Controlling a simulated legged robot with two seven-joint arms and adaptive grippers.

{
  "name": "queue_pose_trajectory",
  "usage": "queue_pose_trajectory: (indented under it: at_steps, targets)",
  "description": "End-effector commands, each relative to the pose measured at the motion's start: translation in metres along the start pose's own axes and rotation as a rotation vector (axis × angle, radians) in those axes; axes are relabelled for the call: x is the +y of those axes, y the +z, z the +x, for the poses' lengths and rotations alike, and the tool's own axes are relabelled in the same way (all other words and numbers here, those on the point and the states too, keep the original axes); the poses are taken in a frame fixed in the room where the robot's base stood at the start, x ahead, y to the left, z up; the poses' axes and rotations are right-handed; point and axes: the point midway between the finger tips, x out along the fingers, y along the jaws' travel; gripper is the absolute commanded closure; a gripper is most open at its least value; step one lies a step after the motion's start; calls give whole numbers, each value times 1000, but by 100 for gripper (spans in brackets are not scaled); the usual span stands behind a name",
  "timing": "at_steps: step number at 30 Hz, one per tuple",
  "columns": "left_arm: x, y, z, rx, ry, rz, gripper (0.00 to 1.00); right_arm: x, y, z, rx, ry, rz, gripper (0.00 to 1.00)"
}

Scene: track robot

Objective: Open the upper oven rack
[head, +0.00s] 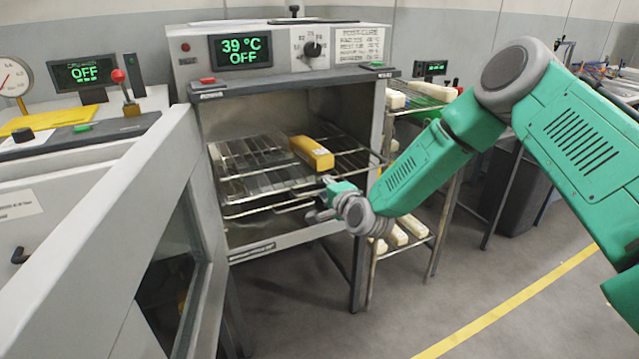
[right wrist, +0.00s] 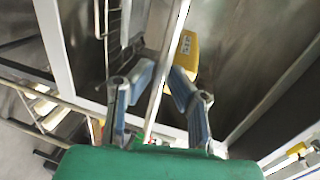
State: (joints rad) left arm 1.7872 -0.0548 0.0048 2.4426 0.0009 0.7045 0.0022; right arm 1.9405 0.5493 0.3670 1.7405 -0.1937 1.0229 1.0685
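The oven (head: 285,85) stands with its door (head: 150,220) swung wide open to the left. Inside, the upper oven rack (head: 352,160) is a wire shelf bearing a yellow block (head: 312,152) and a grey slatted piece (head: 250,165). My right gripper (head: 318,205) is at the rack's front, towards the right side of the opening. In the right wrist view, my right gripper (right wrist: 162,75) is open, with a metal bar (right wrist: 168,75) running between its fingers. I cannot tell whether they touch it. The yellow block also shows there (right wrist: 186,54). My left gripper is out of view.
A shelf stand (head: 440,225) with pale blocks (head: 398,233) is close to the oven's right side. A dark bin (head: 525,185) stands further right. A control bench (head: 75,150) is at the left. The floor in front, by the yellow line (head: 500,310), is clear.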

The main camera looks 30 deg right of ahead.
Motion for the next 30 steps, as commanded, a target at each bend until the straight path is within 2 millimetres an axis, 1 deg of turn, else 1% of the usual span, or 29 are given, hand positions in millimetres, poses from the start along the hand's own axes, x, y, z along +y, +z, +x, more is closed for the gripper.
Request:
queue_pose_trajectory:
  at_steps: [1, 5, 11, 17, 19, 23, 30]
  targets:
    - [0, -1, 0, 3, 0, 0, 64, -3, 0, 2, 0, -5, 0, 71]
    - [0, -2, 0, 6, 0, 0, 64, -3, 0, 4, 1, -6, 0, 71]
    - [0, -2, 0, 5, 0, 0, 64, -6, 0, 0, 1, -11, 0, 71]
    - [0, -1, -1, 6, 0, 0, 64, -6, 0, 0, 1, -12, 0, 71]
    - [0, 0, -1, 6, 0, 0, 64, -6, 0, -3, 1, -11, 0, 71]
    - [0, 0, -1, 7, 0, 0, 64, -6, 0, -21, 2, -11, 2, 71]
    - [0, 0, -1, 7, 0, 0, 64, -6, -1, -73, 1, -12, 4, 71]
